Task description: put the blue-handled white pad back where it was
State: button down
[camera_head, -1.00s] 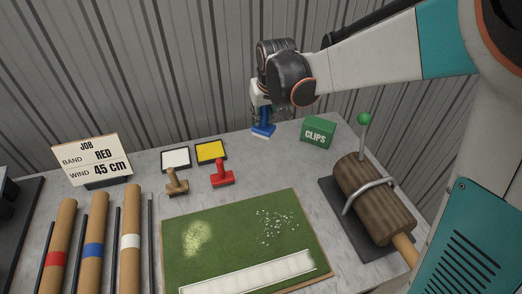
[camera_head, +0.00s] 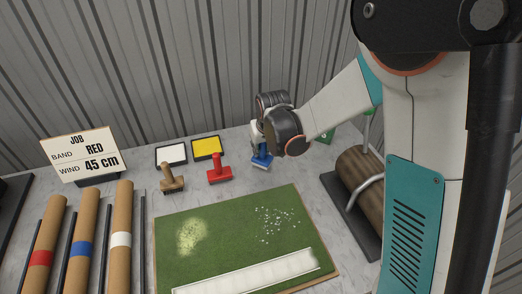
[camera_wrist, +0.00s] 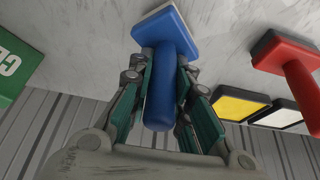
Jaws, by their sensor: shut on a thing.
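The blue-handled white pad (camera_head: 262,160) is at the back of the table, right of the red-handled stamp (camera_head: 219,171). My gripper (camera_wrist: 160,85) is shut on its blue handle, with a finger on each side in the wrist view. The pad's blue block and pale face (camera_wrist: 168,25) point away from the gripper, close to the grey tabletop. I cannot tell whether the face touches the table. My wrist hides the top of the handle in the head view.
Left of the pad are a wooden-handled stamp (camera_head: 172,180), a white tray (camera_head: 171,155) and a yellow tray (camera_head: 207,148). The green clips box (camera_head: 327,136) is partly hidden behind my arm. A green turf mat (camera_head: 215,255) lies in front.

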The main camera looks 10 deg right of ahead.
jog(key=shift+f, duration=0.25)
jog(key=shift+f, duration=0.1)
jog(key=shift+f, duration=0.15)
jog(key=c, duration=1.5)
grip_release()
jog(key=shift+r, duration=0.2)
